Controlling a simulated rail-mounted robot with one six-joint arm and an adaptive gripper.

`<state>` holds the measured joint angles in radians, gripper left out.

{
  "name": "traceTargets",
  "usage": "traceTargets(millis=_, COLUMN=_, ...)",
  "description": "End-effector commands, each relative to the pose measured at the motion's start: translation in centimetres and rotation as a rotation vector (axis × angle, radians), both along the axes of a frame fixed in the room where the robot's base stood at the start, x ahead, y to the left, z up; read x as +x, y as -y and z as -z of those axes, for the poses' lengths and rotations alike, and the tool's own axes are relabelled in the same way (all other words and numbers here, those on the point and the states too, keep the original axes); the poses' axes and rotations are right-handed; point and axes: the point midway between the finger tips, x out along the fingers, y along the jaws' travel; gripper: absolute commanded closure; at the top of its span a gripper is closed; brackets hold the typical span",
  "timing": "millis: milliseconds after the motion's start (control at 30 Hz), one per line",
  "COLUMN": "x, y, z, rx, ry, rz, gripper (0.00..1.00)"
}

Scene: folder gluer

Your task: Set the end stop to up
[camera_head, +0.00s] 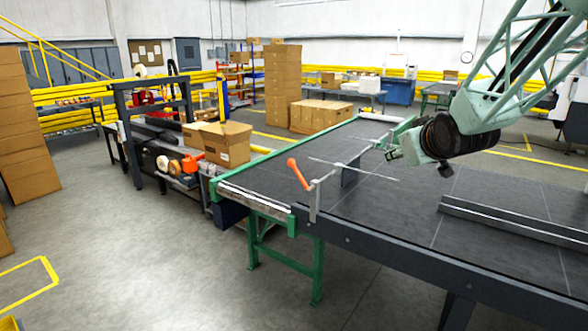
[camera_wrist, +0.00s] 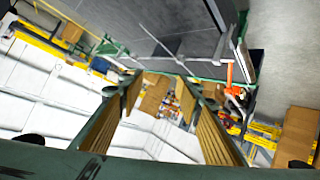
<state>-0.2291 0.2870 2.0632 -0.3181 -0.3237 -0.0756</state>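The end stop stands across the dark table. Its orange handle (camera_head: 298,173) points up and to the left, at the end of a thin rod near a grey post (camera_head: 315,202). A dark plate (camera_head: 351,168) shows under the rod and looks upright. I cannot tell clearly whether it touches the table. The orange handle also shows in the wrist view (camera_wrist: 230,74). My gripper (camera_head: 393,154) is above the table, to the right of the plate and apart from it. In the wrist view my gripper (camera_wrist: 166,100) has its ribbed fingers spread with nothing held between them.
The dark table (camera_head: 385,215) is clear in front of the end stop. A long low dark rail (camera_head: 510,222) lies on its right part. An open cardboard box (camera_head: 228,145) stands left of the table, beside a dark machine frame (camera_head: 130,130). Stacked boxes (camera_head: 283,85) stand behind.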

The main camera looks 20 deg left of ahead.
Motion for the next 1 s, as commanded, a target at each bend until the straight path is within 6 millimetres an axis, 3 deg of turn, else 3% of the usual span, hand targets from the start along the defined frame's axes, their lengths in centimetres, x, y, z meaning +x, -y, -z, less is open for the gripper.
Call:
traceTargets(millis=500, x=6.8, y=-10.2, z=4.8, rx=0.043, ry=0.140, rz=-0.163, gripper=0.68)
traceTargets(millis=1000, x=10.0, y=-20.2, z=10.4, rx=0.112, ry=0.270, rz=-0.325, gripper=0.68)
